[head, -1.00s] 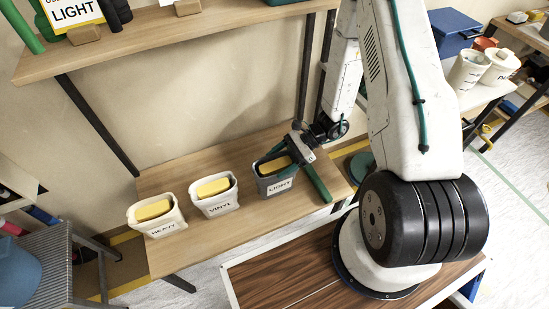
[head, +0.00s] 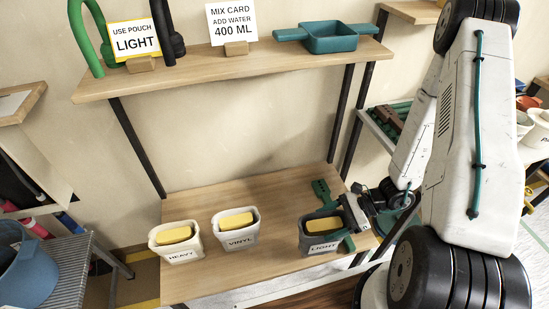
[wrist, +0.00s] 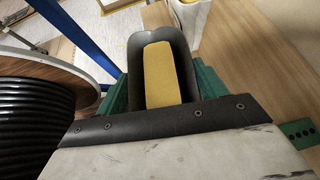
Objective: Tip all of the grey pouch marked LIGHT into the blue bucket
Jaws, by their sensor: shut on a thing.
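The grey pouch marked LIGHT (head: 323,246) is upright at the right end of the lower wooden shelf, with yellow contents showing in its open top. In the wrist view the dark pouch (wrist: 190,38) lies straight ahead with the yellow inside. My gripper (head: 336,217) has its green fingers on either side of the pouch and is shut on it. I cannot tell whether the pouch's base is clear of the shelf. The blue bucket (head: 27,268) stands at the lower left on a grey ribbed stand, partly cut off by the picture edge.
White pouches marked HEAVY (head: 177,250) and VINYL (head: 236,237) stand left of the grey pouch. The upper shelf (head: 200,78) overhangs, holding a LIGHT sign (head: 135,40), a 400 ML card (head: 231,25) and a teal tray (head: 335,38). Dark shelf posts stand behind.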

